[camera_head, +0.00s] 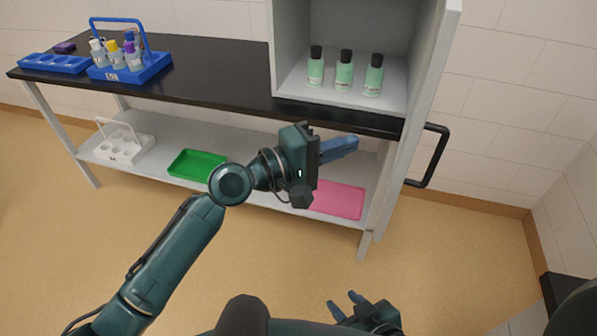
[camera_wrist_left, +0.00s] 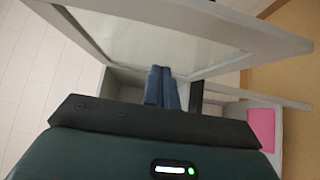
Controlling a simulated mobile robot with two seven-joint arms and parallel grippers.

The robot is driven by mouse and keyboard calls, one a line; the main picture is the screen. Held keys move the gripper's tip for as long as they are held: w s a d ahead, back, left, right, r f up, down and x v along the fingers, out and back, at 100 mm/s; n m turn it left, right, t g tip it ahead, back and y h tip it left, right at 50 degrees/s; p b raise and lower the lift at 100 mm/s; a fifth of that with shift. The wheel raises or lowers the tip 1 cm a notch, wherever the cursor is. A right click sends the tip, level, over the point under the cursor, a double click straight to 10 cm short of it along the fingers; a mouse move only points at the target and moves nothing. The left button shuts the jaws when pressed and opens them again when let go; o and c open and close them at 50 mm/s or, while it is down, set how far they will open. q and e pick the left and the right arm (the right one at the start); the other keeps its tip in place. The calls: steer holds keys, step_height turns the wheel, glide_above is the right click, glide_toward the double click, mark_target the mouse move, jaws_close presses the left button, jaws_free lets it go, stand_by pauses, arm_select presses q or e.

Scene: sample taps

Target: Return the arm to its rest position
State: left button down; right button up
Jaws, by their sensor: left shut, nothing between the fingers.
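My left gripper (camera_head: 340,149) is shut and empty. It is held out in front of the bench's front edge, below the cabinet with the green bottles. Its blue fingers point right in the head view, and they lie together in the left wrist view (camera_wrist_left: 161,88). My right gripper (camera_head: 345,305) is at the bottom of the head view, with its two blue fingertips apart and nothing visible between them.
The black bench top (camera_head: 210,75) carries a blue caddy (camera_head: 130,72) of bottles and a blue rack (camera_head: 55,63). Green bottles (camera_head: 344,72) stand in the open cabinet (camera_head: 434,60). The lower shelf holds a white caddy (camera_head: 124,143), green tray (camera_head: 188,164) and pink tray (camera_head: 338,199). Floor in front is clear.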

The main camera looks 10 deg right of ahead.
arm_select(q)
steer(key=s+a, duration=0.6)
steer(key=s, duration=0.1)
steer(key=a+f+t+y, duration=0.3)
steer(key=a+f+y, duration=0.15)
steer(key=f, duration=0.35)
steer(key=a+f+t+y, duration=0.3)
steer(key=a+f, duration=0.3)
steer(key=f, duration=0.2)
steer(key=s+a+f+m+y, duration=0.6)
steer(key=s+a+f, duration=0.3)
steer(key=a+f, duration=0.2)
steer(key=shift+a+f+y, duration=0.35)
steer(key=shift+a+f, duration=0.05)
steer(key=shift+f, duration=0.4)
steer(key=shift+w+b, duration=0.1)
steer(key=shift+b, duration=0.25)
